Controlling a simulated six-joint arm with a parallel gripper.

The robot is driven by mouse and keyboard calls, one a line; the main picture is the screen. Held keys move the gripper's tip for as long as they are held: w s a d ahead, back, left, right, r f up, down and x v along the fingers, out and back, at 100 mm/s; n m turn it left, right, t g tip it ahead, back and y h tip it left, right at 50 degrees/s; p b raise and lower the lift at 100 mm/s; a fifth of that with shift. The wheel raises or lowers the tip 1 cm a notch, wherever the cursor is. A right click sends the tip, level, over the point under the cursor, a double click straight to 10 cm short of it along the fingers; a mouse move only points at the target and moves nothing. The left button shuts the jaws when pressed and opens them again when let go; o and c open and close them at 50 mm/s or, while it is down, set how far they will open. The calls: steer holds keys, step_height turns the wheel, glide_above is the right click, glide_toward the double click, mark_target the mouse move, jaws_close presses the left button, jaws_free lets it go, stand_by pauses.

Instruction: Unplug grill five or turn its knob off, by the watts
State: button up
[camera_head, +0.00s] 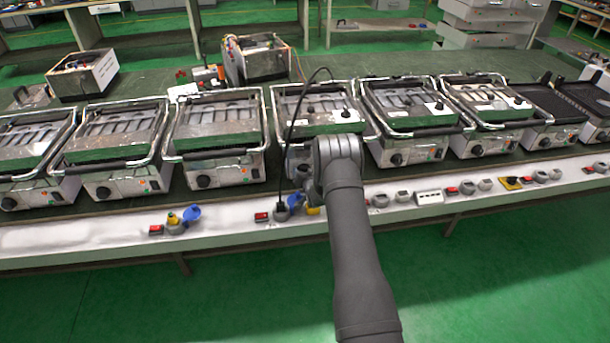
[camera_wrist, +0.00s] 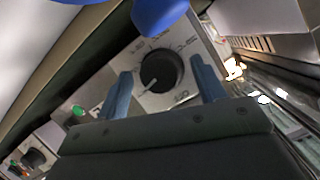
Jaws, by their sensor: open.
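My gripper (camera_wrist: 163,88) is open in the wrist view, with one blue fingertip on each side of a black round knob (camera_wrist: 161,70). I cannot tell if the fingertips touch it. The knob sits on a steel panel with printed marks, and its white pointer line points to the lower left. In the head view my arm ends in front of a grill (camera_head: 318,112) near the middle of the row and hides its knob. A black cable (camera_head: 289,140) arches over that grill down to a plug (camera_head: 281,205) at the table's front strip. No watt reading is legible.
Other grills stand close on both sides, one at left (camera_head: 215,130) and one at right (camera_head: 412,112). Red switches and sockets line the white front strip (camera_head: 80,232). A blue rounded part (camera_wrist: 155,14) is close above the knob in the wrist view. A green light (camera_wrist: 77,110) shows at left.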

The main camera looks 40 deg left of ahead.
steer(key=c, duration=1)
steer(key=shift+o, duration=0.2)
steer(key=shift+a+n+t+h, duration=0.1)
steer(key=shift+n+t+h, duration=0.6)
steer(key=shift+n, duration=0.9)
steer(key=o, duration=1)
steer(key=shift+c, duration=0.2)
steer(key=shift+s, duration=0.15)
